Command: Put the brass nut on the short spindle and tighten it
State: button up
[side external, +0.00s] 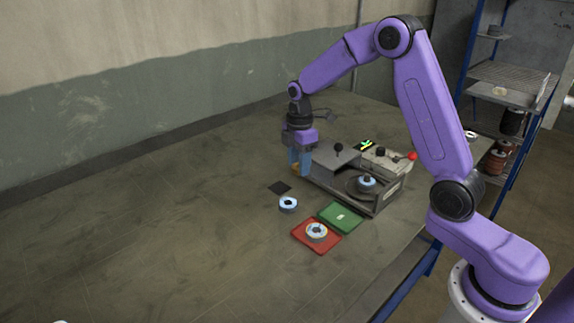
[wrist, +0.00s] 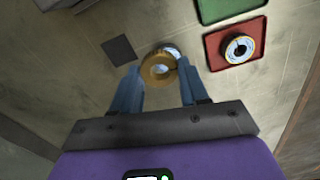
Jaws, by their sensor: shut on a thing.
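The brass nut (wrist: 148,72) is a gold ring between the two blue fingers of my gripper (wrist: 158,70) in the wrist view. My gripper (side external: 299,167) is shut on it, above the table at the left end of the grey machine (side external: 325,179). In the side view the nut (side external: 296,168) shows only as a small gold patch at the fingertips. A pale blue disc (side external: 366,182) with a dark centre sits in the machine's round recess, to the right of my gripper. I cannot make out the short spindle clearly there.
A loose flap disc (side external: 283,208) lies on the table near a black square (side external: 279,188). A red tray (side external: 302,236) holds another disc (side external: 316,238). A green tray (side external: 328,211) adjoins it.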

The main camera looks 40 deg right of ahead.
jog(key=s+r, duration=0.2)
jog(key=s, duration=0.3)
jog(key=s+d+m, duration=0.2)
jog(key=d, duration=0.3)
jog(key=s+d+f+m, duration=0.1)
jog(key=d+m, duration=0.1)
jog(key=d, duration=0.4)
jog(key=s+d+m, duration=0.1)
jog(key=s+d, duration=0.1)
jog(key=d, duration=0.4)
jog(key=shift+s+d+f+m, duration=0.2)
jog(key=shift+s+f+m, duration=0.05)
jog(key=shift+s+m, duration=0.15)
jog(key=shift+s+d+f, duration=0.1)
jog(key=shift+d, duration=0.15)
jog(key=shift+f, duration=1.7)
jog(key=shift+f, duration=1.65)
jog(key=shift+m, duration=0.3)
jog(key=m, duration=0.9)
jog(key=shift+f+m, duration=0.1)
jog(key=shift+m, duration=1.2)
